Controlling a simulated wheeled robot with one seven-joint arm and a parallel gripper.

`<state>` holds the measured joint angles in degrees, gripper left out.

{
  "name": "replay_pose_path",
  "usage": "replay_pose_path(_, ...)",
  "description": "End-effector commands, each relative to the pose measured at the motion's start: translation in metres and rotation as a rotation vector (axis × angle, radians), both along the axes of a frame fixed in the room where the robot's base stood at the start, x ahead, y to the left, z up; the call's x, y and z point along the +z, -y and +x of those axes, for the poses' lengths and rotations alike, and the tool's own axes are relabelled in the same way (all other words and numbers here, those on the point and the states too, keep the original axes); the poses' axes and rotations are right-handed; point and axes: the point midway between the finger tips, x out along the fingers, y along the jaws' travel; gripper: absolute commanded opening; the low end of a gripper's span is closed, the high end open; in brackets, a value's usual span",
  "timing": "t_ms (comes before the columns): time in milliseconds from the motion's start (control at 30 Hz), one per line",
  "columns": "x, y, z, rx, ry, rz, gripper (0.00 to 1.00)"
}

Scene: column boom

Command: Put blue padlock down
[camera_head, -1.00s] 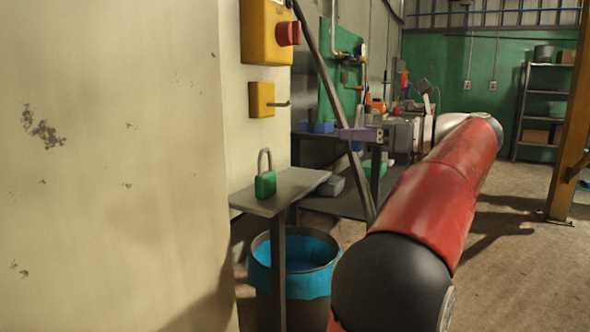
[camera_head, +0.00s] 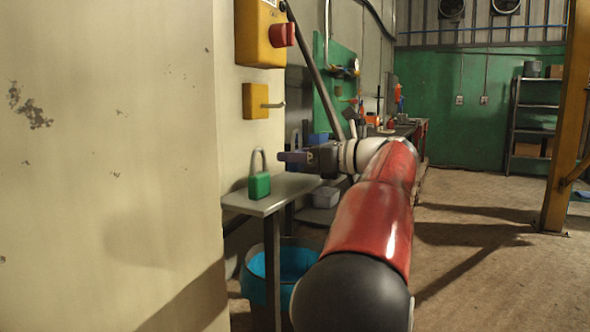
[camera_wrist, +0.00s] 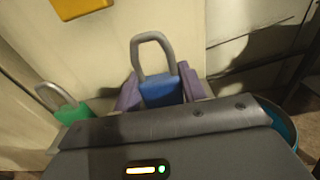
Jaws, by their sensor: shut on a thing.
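The blue padlock (camera_wrist: 162,93) stands between the purple fingers of my gripper (camera_wrist: 160,90) in the wrist view, its grey shackle pointing up. My gripper is shut on its body. In the head view my gripper (camera_head: 292,157) is above the right part of the small grey table (camera_head: 264,205), a little right of the green padlock. The blue padlock is hard to make out there, and the exact gap to the tabletop cannot be told.
A green padlock (camera_head: 259,185) stands upright on the table's left part; it also shows in the wrist view (camera_wrist: 72,114). A blue-lined bin (camera_head: 294,264) stands below.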

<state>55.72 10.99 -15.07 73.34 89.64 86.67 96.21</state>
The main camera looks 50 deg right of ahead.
Motion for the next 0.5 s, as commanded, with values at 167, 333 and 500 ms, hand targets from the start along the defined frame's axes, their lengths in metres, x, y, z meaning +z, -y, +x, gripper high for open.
replay_pose_path(167,-0.02,-0.002,0.004,0.001,0.001,0.0,0.15)
replay_pose_path(333,-0.019,-0.001,0.004,0.0,0.001,-0.001,0.15)
replay_pose_path(500,-0.022,-0.001,0.004,0.0,0.001,0.0,0.15)
